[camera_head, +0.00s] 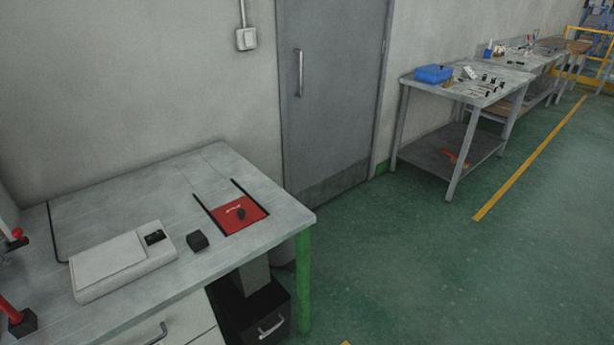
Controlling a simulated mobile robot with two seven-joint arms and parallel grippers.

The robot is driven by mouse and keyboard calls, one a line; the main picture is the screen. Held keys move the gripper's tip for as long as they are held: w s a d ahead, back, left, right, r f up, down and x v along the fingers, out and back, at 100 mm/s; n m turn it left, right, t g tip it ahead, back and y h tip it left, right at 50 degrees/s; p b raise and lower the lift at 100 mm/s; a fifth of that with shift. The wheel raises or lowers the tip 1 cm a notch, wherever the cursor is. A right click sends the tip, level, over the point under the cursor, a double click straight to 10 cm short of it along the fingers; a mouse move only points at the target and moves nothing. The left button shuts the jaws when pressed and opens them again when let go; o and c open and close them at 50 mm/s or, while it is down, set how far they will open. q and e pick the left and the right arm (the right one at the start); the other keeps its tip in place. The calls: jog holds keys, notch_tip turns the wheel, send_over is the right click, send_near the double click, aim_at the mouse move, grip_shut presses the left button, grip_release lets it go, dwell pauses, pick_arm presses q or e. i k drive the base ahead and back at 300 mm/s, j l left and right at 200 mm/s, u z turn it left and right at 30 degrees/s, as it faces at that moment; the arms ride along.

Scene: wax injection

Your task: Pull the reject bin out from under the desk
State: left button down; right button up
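A black bin (279,305) with a light metal handle (271,328) on its front stands under the right end of the desk (180,263); I take it to be the reject bin. A grey upright piece (256,277) comes down from under the desktop into or behind the bin. The desk's green leg (303,280) stands just right of the bin. The bin's lower part is cut off by the picture's bottom edge. Neither of my grippers is in view.
On the desk are a white flat device (122,262), a small black block (197,241) and a red panel (238,215). A drawer front (180,326) is left of the bin. Green floor (400,280) right of the desk is clear. A workbench (470,88) stands beyond the grey door (330,90).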

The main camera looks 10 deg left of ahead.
aim_at(271, 303)
jog(key=i+u, duration=0.15)
jog(key=u, duration=0.25)
jog(key=i+l+u, duration=0.1)
jog(key=u, duration=0.25)
jog(key=i+l+u, duration=0.1)
jog(key=u, duration=0.3)
jog(key=i+l+u, duration=0.15)
jog(key=l, duration=0.15)
jog(key=l+u, duration=0.15)
jog(key=l, duration=0.15)
jog(key=i+l+u, duration=0.15)
jog(key=l, duration=0.2)
jog(key=i+l, duration=0.1)
jog(key=l, duration=0.3)
jog(key=i+l, duration=0.15)
jog(key=l, duration=0.3)
jog(key=i+l+u, duration=0.1)
jog(key=l, duration=0.3)
jog(key=i+l, duration=0.1)
jog(key=l, duration=0.3)
jog(key=i+l, duration=0.1)
jog(key=l, duration=0.35)
jog(key=i+l+u, duration=0.1)
jog(key=l, duration=0.3)
